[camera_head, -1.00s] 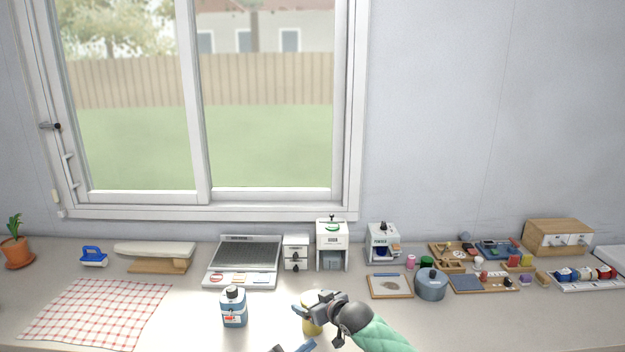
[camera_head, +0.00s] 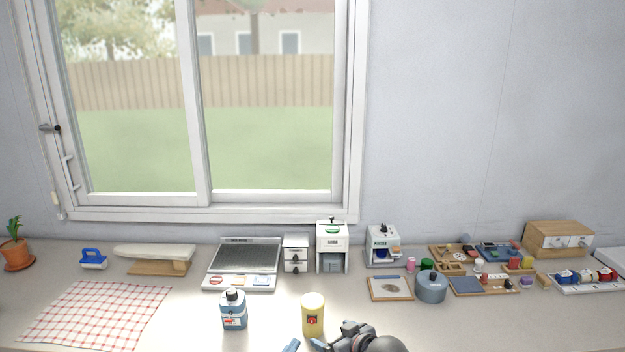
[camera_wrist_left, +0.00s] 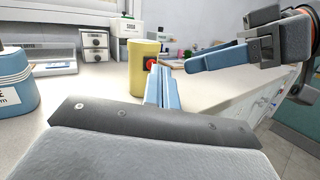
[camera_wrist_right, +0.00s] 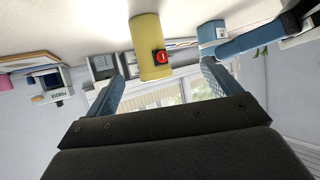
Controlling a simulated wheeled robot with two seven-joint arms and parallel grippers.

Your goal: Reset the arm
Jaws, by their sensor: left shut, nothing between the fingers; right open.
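My right gripper (camera_wrist_right: 162,85) is open and empty in the right wrist view, its two blue fingers spread with a yellow cup-like container (camera_wrist_right: 147,40) beyond them. In the head view this yellow container (camera_head: 313,314) stands upright on the counter, and the gripper is at the bottom edge, apart from it. My left gripper (camera_wrist_left: 158,87) is shut with nothing in it, pointing toward the yellow container (camera_wrist_left: 143,65) in the left wrist view. Only a blue fingertip of it shows low in the head view. My right gripper's finger also crosses the left wrist view (camera_wrist_left: 215,60).
A blue bottle (camera_head: 234,310) stands left of the yellow container. A checked cloth (camera_head: 95,314) lies at left. Behind are a grey device (camera_head: 243,262), small white drawers (camera_head: 295,254) and a white dispenser (camera_head: 332,240). A grey pot (camera_head: 430,287) and several small trays fill the right side.

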